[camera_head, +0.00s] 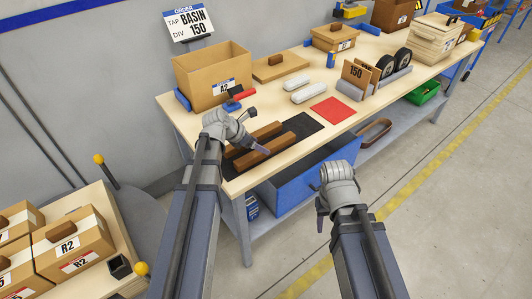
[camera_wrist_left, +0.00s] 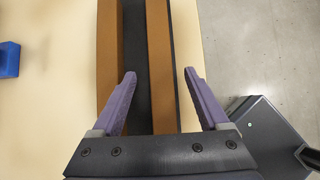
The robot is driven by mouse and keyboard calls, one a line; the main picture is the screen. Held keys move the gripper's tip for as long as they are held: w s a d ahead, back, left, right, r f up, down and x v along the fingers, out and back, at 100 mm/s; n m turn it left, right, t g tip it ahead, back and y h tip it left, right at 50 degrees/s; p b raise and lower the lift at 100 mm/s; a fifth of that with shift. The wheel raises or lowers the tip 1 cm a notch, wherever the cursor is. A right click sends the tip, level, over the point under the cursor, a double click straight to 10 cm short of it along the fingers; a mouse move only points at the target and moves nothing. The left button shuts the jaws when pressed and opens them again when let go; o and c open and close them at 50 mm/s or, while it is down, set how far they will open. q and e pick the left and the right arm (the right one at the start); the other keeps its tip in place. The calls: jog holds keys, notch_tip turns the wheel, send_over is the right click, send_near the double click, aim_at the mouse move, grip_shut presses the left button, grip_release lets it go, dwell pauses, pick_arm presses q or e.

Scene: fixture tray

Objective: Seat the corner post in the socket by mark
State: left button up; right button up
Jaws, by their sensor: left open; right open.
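Two long brown bars lie side by side near the table's near left corner, a farther bar (camera_head: 253,137) and a nearer bar (camera_head: 265,154), with a dark strip between them. In the left wrist view the bars (camera_wrist_left: 160,65) run away from me. My left gripper (camera_wrist_left: 162,84) is open above them, its purple fingers spread and nothing visibly held. It also shows in the head view (camera_head: 257,130). My right gripper (camera_head: 321,214) is open off the table's front edge, its fingers partly hidden. I cannot tell which part is the corner post, nor make out the socket or its mark.
A black mat (camera_head: 306,126) and a red mat (camera_head: 333,110) lie right of the bars. A blue bin (camera_head: 305,182) sits under the tabletop.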

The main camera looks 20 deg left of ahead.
aim_at(266, 147)
pick_arm(q)
jog(key=b+x, duration=0.3)
jog(key=x, duration=0.2)
jog(key=shift+w+d+r+b, duration=0.1)
jog(key=shift+w+d+b, duration=0.1)
jog(key=shift+b, duration=0.15)
jog(key=shift+r, duration=0.1)
grip_shut()
